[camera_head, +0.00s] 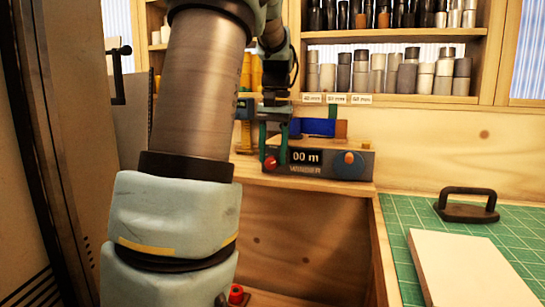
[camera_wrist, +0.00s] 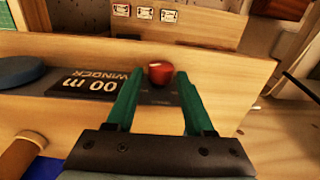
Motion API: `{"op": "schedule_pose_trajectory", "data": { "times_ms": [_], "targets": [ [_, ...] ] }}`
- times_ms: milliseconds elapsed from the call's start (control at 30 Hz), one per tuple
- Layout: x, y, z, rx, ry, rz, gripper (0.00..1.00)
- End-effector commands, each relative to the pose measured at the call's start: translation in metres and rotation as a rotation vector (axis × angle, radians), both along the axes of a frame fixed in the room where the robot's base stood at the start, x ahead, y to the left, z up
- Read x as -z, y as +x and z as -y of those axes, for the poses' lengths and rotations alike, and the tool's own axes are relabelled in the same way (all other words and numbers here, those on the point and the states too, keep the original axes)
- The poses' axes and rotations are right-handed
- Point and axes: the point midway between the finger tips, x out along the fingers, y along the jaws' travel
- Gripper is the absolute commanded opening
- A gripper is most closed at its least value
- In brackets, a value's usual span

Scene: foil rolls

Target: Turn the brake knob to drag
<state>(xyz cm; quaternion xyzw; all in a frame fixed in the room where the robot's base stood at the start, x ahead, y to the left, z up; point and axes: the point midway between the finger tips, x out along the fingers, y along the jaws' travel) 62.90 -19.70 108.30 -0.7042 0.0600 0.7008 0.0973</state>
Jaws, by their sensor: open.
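The winder (camera_head: 318,171) is a dark box on the wooden bench, with a display reading "00 m" and the word WINDER; its front also shows in the wrist view (camera_wrist: 70,91). A red knob (camera_head: 270,163) with a pale mark sits at its left end, and an orange knob (camera_head: 349,158) at its right. My gripper (camera_head: 272,150) is open at the red knob. In the wrist view, the green fingertips of my gripper (camera_wrist: 160,76) stand on either side of the red knob (camera_wrist: 160,70). Contact cannot be told. Small lettering near this knob is unreadable.
Shelves (camera_head: 400,36) with several rolls stand behind and above the winder. A green cutting mat (camera_head: 398,213) at the right carries a white board (camera_head: 470,270) and a dark handled block (camera_head: 467,206). A blue block (camera_head: 318,126) is behind the winder.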

Motion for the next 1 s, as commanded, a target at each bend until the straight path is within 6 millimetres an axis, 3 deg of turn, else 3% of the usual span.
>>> {"op": "schedule_pose_trajectory", "data": {
  "times_ms": [400, 867, 1000],
  "targets": [
    [0.0097, 0.0000, -0.0007, 0.000, 0.000, 0.001, 0.53],
    [0.0094, 0.0000, -0.0007, 0.000, 0.000, 0.001, 0.02],
    [0.0093, 0.0000, -0.0007, 0.000, 0.000, 0.001, 0.00]
  ]
}}
